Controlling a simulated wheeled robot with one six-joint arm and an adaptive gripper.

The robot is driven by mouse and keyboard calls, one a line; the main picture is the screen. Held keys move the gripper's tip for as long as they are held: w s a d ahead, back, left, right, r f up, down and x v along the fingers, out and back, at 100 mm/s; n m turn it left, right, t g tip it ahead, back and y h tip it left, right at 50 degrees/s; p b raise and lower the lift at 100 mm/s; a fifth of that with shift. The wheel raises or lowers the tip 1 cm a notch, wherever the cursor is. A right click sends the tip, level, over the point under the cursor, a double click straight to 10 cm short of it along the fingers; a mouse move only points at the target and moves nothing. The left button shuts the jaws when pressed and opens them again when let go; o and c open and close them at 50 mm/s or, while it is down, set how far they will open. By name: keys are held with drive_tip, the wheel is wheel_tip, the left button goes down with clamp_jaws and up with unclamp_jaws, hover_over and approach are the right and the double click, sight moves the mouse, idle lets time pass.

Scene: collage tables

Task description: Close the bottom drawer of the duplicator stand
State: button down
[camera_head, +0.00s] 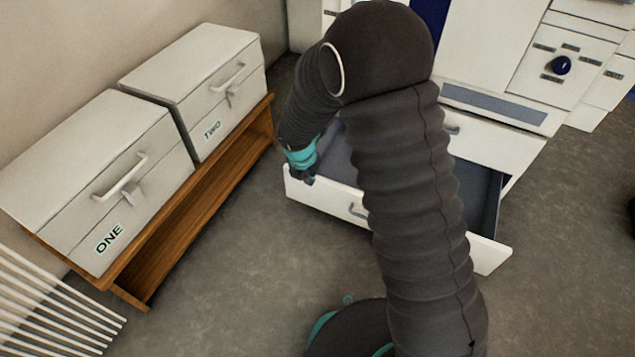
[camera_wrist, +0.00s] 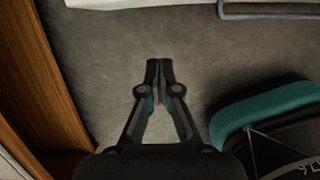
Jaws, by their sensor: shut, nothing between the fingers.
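The bottom drawer (camera_head: 488,253) of the white duplicator stand (camera_head: 490,137) is pulled out, with its grey inside showing. Its front has a bar handle (camera_head: 353,211), and my arm hides the middle of the drawer. My gripper (camera_head: 308,180) is at the left end of the drawer front, close to its top edge; I cannot tell if it touches. In the wrist view my gripper (camera_wrist: 159,62) is shut and empty, with its fingertips together over the floor. The white drawer edge (camera_wrist: 140,3) and a grey bar handle (camera_wrist: 270,11) show at the top of that view.
A wooden bench (camera_head: 190,215) at the left bears two white boxes, ONE (camera_head: 75,165) and TWO (camera_head: 200,75). White slats (camera_head: 50,300) stand at the lower left. The grey floor (camera_head: 250,280) between bench and drawer is clear.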

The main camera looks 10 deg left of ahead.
drive_tip(key=w+d+f+b, duration=0.2)
drive_tip(key=w+f, duration=0.4)
drive_tip(key=f, duration=0.4)
drive_tip(key=shift+b, duration=0.35)
